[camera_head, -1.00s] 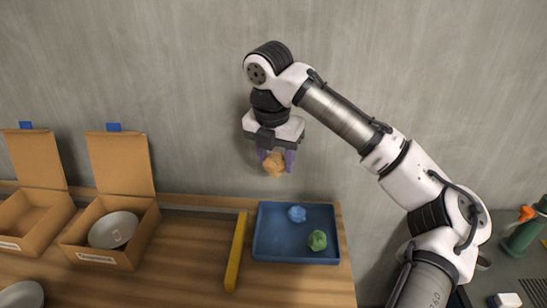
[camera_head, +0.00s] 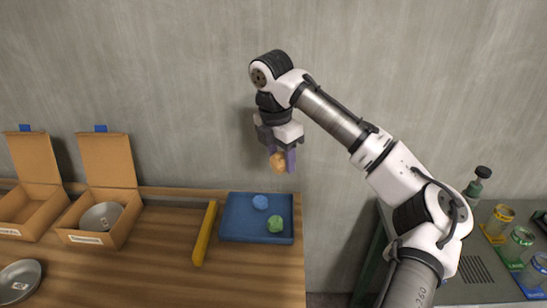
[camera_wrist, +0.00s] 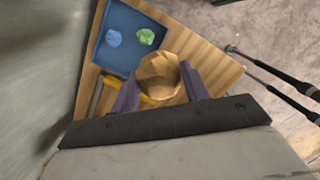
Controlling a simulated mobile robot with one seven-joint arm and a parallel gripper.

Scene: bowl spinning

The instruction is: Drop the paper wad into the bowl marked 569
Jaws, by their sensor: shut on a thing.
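My gripper (camera_head: 283,160) is shut on a tan crumpled paper wad (camera_head: 277,162), held in the air above the blue tray. In the wrist view the wad (camera_wrist: 160,76) sits between the two purple fingers (camera_wrist: 160,88). A grey metal bowl (camera_head: 101,217) lies inside an open cardboard box at the left. Another grey bowl (camera_head: 20,281) stands on the table at the lower left, with a small pale label inside. I cannot read a number on either bowl.
The blue tray (camera_head: 232,234) holds a blue wad (camera_head: 260,202) and a green wad (camera_head: 276,224). A yellow bar (camera_head: 204,234) lies left of it. Two open cardboard boxes (camera_head: 118,232) (camera_head: 40,220) stand at the left. A second table (camera_head: 470,292) with coloured jars is at the right.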

